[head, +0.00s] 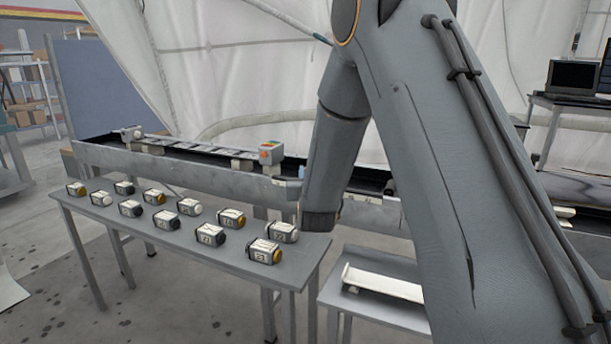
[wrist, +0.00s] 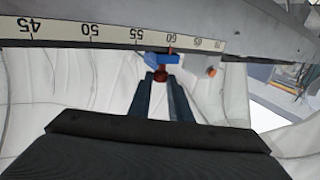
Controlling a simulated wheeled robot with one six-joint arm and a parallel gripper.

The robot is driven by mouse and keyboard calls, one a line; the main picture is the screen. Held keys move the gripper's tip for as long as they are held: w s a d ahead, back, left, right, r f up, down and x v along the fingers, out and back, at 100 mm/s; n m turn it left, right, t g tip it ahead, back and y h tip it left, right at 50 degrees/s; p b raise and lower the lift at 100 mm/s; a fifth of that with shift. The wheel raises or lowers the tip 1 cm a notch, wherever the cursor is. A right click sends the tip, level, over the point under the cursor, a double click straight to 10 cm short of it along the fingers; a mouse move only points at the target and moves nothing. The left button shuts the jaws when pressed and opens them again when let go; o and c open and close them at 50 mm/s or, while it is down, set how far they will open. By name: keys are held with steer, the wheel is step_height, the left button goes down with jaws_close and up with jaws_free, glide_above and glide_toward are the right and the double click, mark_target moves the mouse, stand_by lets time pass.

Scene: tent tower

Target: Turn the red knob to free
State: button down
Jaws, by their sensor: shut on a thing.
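The red knob (wrist: 161,71) sits under a blue slider (wrist: 160,60) in the wrist view, at the edge of a white scale strip (wrist: 110,36). A red mark on the slider stands close to the 60 on the scale. My gripper (wrist: 160,80) has its two dark fingers on either side of the knob, shut on it. The fingers hide part of the knob. In the head view, my arm covers the knob and the gripper's fingertips; I cannot tell which way the knob is turned.
A grey table (head: 84,212) holds several small numbered blocks in rows. Behind it runs a long grey trough (head: 170,172) with a box (head: 270,152) bearing coloured patches. A small table (head: 345,312) carries a white strip-like piece (head: 385,283). A laptop (head: 573,76) stands at the right.

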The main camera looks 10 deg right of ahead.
steer(key=shift+w+d+n+g+y+b, duration=0.1)
steer(key=shift+d+n+g+y, duration=0.2)
steer(key=shift+n+y, duration=1.2)
steer(key=shift+w+d+n+g+y+b, duration=0.25)
steer(key=shift+n+y, duration=0.6)
steer(key=shift+y, duration=1.25)
steer(key=shift+s+d+n+g+y, duration=0.15)
steer(key=shift+d+n+g+y, duration=0.25)
steer(key=shift+n+y, duration=1.1)
steer(key=shift+r+m+y, duration=0.1)
steer(key=shift+m+y, duration=0.15)
steer(key=shift+y, duration=0.15)
steer(key=c, duration=1.6)
jaws_free()
steer(key=shift+c, duration=0.2)
steer(key=v, duration=0.7)
steer(key=shift+s+d, duration=0.15)
steer(key=shift+s, duration=0.15)
